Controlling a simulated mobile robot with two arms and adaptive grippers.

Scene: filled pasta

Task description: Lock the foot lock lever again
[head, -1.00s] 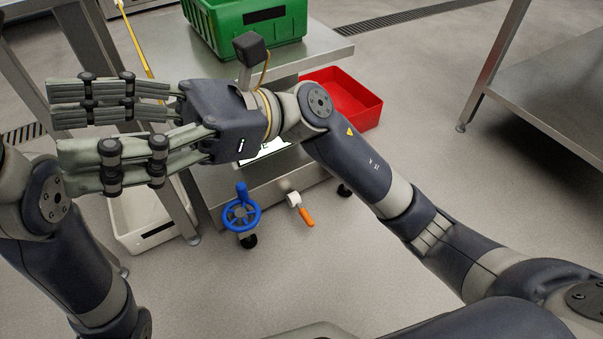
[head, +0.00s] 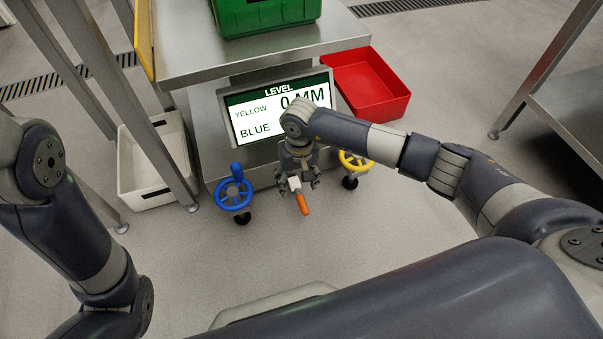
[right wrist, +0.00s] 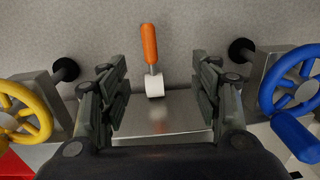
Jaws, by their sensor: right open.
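The foot lock lever (head: 303,204) has an orange grip and a white hub (head: 295,184), at the lower front of the metal cart between the blue and yellow handwheels. In the right wrist view the orange lever (right wrist: 149,46) points away from the cart, with its white hub (right wrist: 154,86) on the metal edge. My right gripper (head: 298,184) is open and reaches down at the lever. In the right wrist view its fingers (right wrist: 160,90) stand on both sides of the hub, apart from it. My left arm shows at the left, but its gripper is outside the view.
A blue handwheel (head: 233,193) and a yellow handwheel (head: 355,160) flank the lever. The level screen (head: 250,112) sits above, partly covered by my arm. A red bin (head: 385,107), a white bin (head: 135,165) and a green crate (head: 262,22) are nearby. The floor in front is clear.

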